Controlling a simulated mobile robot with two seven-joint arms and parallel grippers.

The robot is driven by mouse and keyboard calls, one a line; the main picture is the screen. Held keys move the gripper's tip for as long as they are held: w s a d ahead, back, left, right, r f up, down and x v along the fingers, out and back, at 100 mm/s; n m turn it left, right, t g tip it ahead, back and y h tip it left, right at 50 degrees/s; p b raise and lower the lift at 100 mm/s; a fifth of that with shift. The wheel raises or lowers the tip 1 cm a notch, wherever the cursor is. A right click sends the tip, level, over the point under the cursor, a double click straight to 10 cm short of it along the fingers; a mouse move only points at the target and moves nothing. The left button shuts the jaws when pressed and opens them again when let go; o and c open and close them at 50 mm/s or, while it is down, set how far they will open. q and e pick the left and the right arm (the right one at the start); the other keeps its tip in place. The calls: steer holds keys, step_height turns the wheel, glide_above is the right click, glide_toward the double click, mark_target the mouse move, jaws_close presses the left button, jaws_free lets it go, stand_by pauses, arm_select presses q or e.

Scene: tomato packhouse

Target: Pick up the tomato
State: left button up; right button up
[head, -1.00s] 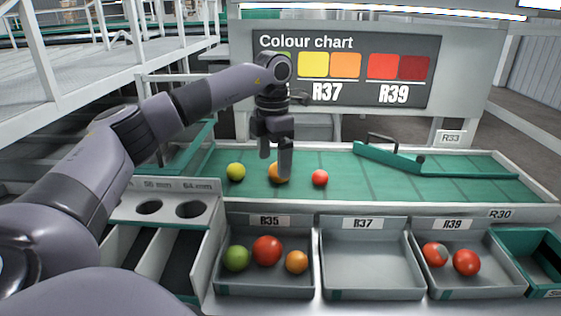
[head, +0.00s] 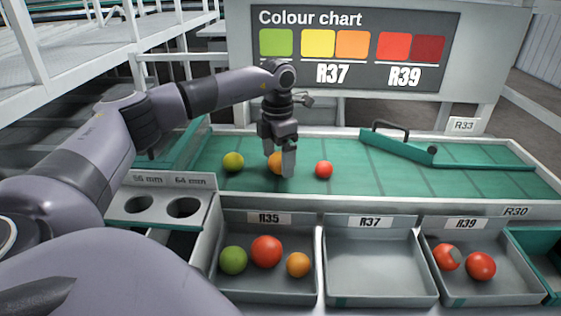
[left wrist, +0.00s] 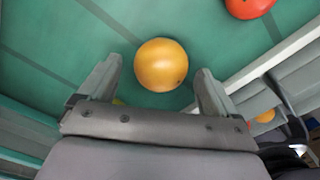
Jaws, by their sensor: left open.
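An orange-yellow tomato (head: 274,162) lies on the green conveyor belt, partly hidden behind my left gripper in the head view. My left gripper (head: 281,170) points down at it with its fingers open. In the left wrist view the orange-yellow tomato (left wrist: 161,65) shows whole, just beyond and between the open fingertips of the gripper (left wrist: 157,75). I see no contact between fingers and tomato. A yellow-green tomato (head: 233,162) lies to its left on the belt and a red tomato (head: 324,169) to its right. The red one also shows in the left wrist view (left wrist: 249,6). My right gripper is not in view.
In front of the belt (head: 390,185) stand tray R35 (head: 225,290) with green, red and orange tomatoes, empty tray R37 (head: 380,265), and tray R39 (head: 510,290) with two red ones. A green diverter bar (head: 400,146) lies at the belt's right. A sizing plate with holes (head: 160,190) stands left.

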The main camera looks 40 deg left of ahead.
arm_select(q)
steer(key=shift+f, duration=0.45)
steer(key=shift+c, duration=0.2)
steer(key=c, duration=0.8)
